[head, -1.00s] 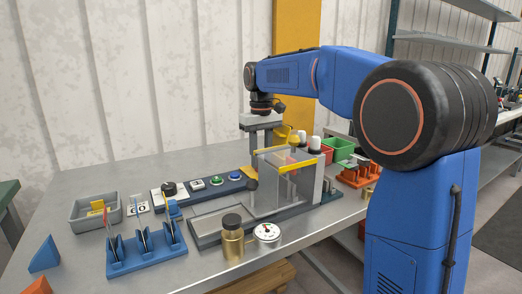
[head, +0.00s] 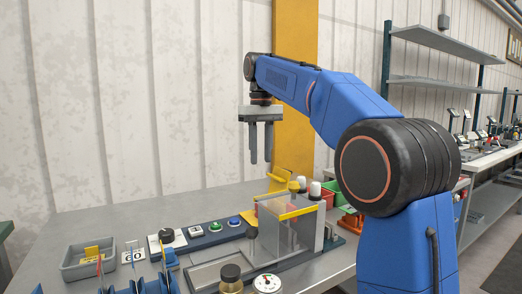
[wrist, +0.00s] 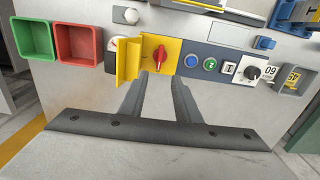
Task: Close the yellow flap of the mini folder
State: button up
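The yellow flap (wrist: 127,62) stands out from the yellow plate with a red rotary knob (wrist: 160,54) in the wrist view; the flap is open beside the knob. In the head view the yellow flap and plate (head: 280,178) show as a small patch behind the mini folder's clear guard (head: 285,228) with its yellow top edge. My gripper (head: 261,160) hangs fingers down above and left of the flap in the head view. Its two grey fingers are apart and empty. In the wrist view my gripper (wrist: 160,84) points toward the flap and plate, with no clear contact.
A blue strip with a green button (head: 234,221) and a black dial (head: 166,236) runs left of the folder. A red bin (wrist: 78,43) and a green bin (wrist: 33,40) stand near the flap. A grey tray (head: 88,260) sits at the left. A wall rises behind the bench.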

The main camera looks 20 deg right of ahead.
jog(key=shift+r, duration=0.6)
